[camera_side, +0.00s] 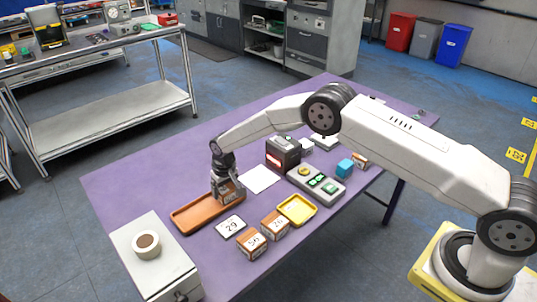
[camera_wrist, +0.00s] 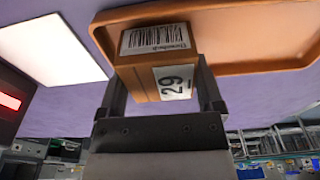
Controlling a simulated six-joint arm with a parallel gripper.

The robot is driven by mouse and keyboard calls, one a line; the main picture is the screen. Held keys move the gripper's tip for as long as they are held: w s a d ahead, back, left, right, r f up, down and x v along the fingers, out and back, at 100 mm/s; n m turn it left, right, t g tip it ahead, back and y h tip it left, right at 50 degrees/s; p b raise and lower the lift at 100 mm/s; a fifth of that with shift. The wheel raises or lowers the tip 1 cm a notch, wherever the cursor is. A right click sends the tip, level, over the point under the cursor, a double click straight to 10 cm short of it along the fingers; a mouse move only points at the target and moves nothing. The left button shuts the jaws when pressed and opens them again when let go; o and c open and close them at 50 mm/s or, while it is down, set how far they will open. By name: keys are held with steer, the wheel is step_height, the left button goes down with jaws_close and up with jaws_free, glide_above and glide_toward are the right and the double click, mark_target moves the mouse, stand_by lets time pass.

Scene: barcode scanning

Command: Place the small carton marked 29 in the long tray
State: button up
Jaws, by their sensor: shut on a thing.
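The small carton marked 29 (camera_wrist: 152,72) is brown with a barcode label on one face and a white 29 label on another. My gripper (camera_wrist: 163,95) is shut on it, one finger on each side. The long tray (camera_wrist: 245,45) is orange-brown with a raised rim. In the wrist view the carton overlaps the tray's edge. In the side view my gripper (camera_side: 228,192) is over the right end of the long tray (camera_side: 193,214), holding the carton there. I cannot tell whether the carton touches the tray floor.
A card marked 29 (camera_side: 230,227), cartons (camera_side: 251,243) (camera_side: 275,225) and a yellow tray (camera_side: 297,209) lie in front. A white sheet (camera_side: 261,179), a scanner with a red light (camera_side: 283,154) and a button panel (camera_side: 316,184) stand to the right. A white box with a cup (camera_side: 146,246) is at left.

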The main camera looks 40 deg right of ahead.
mark_target(227, 189)
steer(key=shift+f, duration=0.2)
steer(key=shift+f, duration=0.15)
steer(key=o, duration=1.1)
steer(key=shift+o, duration=0.2)
steer(key=r, duration=0.7)
steer(key=s+r, duration=0.1)
steer(key=r, duration=0.2)
steer(key=shift+s+r, duration=0.1)
steer(key=shift+r, duration=0.3)
steer(key=shift+s+r, duration=0.1)
steer(key=shift+r, duration=0.6)
